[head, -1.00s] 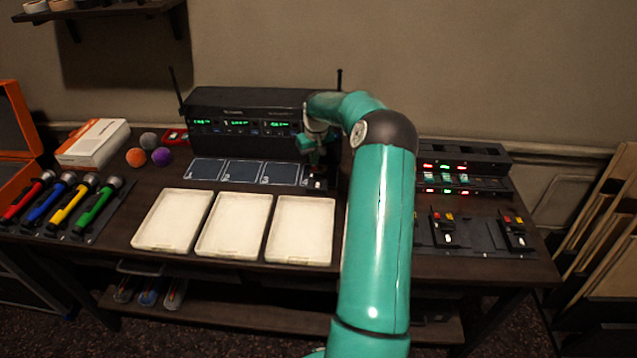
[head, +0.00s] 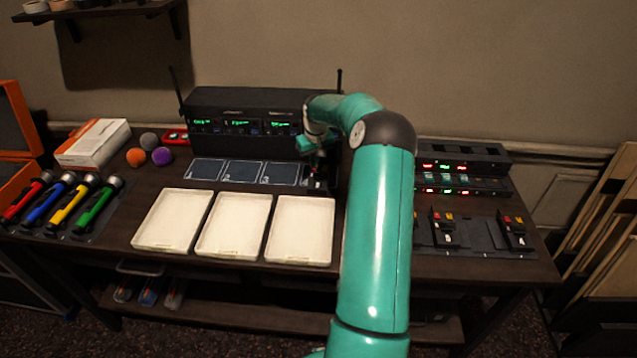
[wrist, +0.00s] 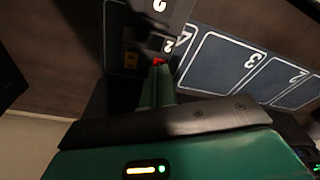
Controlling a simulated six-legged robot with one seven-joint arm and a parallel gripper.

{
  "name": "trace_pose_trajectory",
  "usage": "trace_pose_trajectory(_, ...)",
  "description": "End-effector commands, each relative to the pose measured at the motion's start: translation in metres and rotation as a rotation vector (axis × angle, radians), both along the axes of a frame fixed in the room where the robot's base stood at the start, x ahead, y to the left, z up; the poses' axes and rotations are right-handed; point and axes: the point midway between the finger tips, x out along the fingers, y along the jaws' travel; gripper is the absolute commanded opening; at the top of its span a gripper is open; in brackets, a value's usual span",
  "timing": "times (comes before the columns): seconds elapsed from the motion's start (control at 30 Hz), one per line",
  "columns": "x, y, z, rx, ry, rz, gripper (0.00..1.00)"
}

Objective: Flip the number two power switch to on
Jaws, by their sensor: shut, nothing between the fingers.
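In the head view the switch block (head: 319,183) stands at the right end of the numbered pads. My gripper (wrist: 157,72) is shut and empty, its fingertips right at the red patch; I cannot tell whether they touch it. My gripper (head: 318,162) is also over the block in the head view. The lever's position is not clear.
The black radio rack (head: 245,115) stands close behind my gripper. Blue numbered pads (head: 244,173) lie to the left, with white trays (head: 235,225) in front. More switch blocks (head: 441,228) and a lit unit (head: 460,178) stand right of my arm.

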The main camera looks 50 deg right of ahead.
Motion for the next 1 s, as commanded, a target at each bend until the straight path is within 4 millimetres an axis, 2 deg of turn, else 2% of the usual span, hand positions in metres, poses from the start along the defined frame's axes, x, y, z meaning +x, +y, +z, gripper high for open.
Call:
trace_pose_trajectory(0.7, 0.000, 0.000, -0.010, 0.000, 0.001, 0.000, 0.00)
trace_pose_trajectory(1.0, 0.000, 0.000, 0.006, -0.001, -0.001, 0.000, 0.00)
